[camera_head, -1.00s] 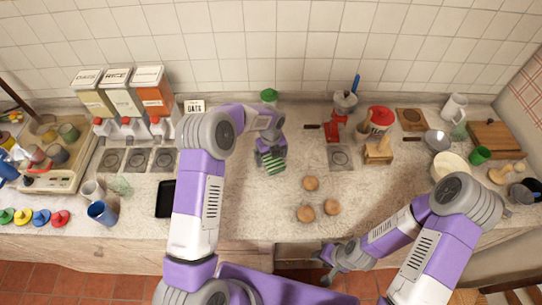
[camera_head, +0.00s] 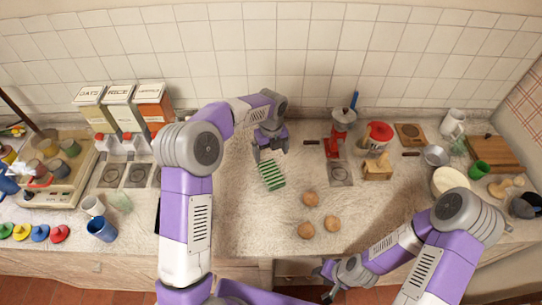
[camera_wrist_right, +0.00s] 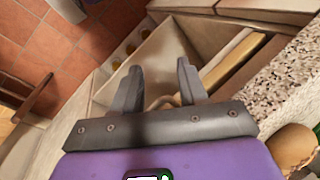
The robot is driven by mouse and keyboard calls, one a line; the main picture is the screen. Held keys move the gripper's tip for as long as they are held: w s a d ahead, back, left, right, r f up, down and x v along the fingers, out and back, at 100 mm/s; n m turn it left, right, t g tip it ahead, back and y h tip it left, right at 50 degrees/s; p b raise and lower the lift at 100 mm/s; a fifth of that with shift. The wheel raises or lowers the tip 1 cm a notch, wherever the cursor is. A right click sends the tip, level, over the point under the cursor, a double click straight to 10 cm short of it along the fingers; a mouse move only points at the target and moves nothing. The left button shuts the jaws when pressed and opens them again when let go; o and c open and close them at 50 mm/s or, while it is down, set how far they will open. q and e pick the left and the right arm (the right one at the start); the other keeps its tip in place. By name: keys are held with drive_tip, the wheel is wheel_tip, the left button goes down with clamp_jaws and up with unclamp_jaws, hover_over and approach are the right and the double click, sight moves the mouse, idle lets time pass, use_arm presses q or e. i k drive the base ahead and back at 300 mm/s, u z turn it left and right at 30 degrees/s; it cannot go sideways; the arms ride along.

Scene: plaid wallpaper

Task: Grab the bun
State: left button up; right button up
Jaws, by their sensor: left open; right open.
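Three round brown buns lie on the counter, right of centre in the head view: a back one (camera_head: 310,199), a right one (camera_head: 332,223) and a front one (camera_head: 306,231). My right gripper (camera_head: 327,282) is low at the counter's front edge, apart from the buns. The right wrist view shows its two fingers (camera_wrist_right: 158,88) spread with nothing clearly held. A brown rounded thing, apparently a bun (camera_wrist_right: 293,146), shows at that view's lower right.
A red-based grinder (camera_head: 340,125), a red-lidded jar (camera_head: 377,137) and a wooden block (camera_head: 377,169) stand behind the buns. Blue cup (camera_head: 102,229) and dispensers (camera_head: 120,105) are left. My left arm hides part of the counter. The counter around the buns is clear.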

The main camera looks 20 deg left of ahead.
sight(306, 230)
drive_tip(key=k, duration=1)
